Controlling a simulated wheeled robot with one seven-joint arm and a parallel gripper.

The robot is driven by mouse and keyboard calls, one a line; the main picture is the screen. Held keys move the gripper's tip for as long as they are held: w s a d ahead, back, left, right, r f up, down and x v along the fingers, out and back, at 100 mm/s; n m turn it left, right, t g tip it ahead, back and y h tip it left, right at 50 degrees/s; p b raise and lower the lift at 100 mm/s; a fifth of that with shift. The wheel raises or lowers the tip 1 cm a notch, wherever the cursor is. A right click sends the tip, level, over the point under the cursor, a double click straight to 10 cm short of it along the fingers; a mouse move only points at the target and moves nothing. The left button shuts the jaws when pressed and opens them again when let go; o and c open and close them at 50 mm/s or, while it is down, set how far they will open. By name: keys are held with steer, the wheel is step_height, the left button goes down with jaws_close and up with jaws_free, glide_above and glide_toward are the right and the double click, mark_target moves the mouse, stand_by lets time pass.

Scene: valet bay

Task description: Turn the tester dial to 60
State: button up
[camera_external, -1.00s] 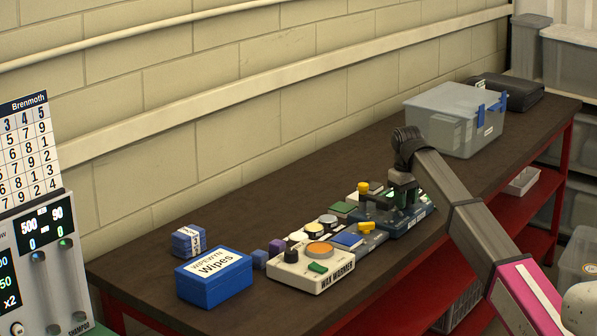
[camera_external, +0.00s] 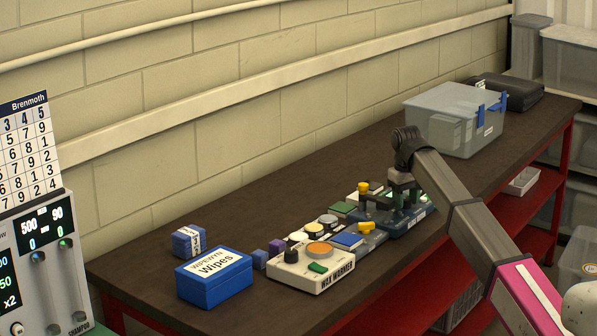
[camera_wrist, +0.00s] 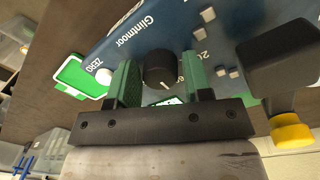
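The tester is a blue panel (camera_wrist: 110,45) lettered "Glintmoor" and "ZERO", with part of a "20" mark showing. My gripper (camera_wrist: 163,88) is open, with one green-padded finger on each side of the knob and a gap on both sides. The number at the pointer is partly hidden by the knob and gripper. In the external view the blue tester (camera_external: 420,217) lies under my gripper (camera_external: 404,205); the dial is hidden there.
A black arm with a yellow end (camera_wrist: 292,131) stands close right of my gripper in the wrist view. The wax warmer (camera_external: 310,272), a blue wipes box (camera_external: 215,280) and a clear bin (camera_external: 450,120) share the bench.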

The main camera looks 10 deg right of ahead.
mark_target(405, 199)
step_height(405, 199, up, 11)
steer(key=shift+a, duration=0.3)
stand_by(0.4)
steer(key=shift+f, duration=0.1)
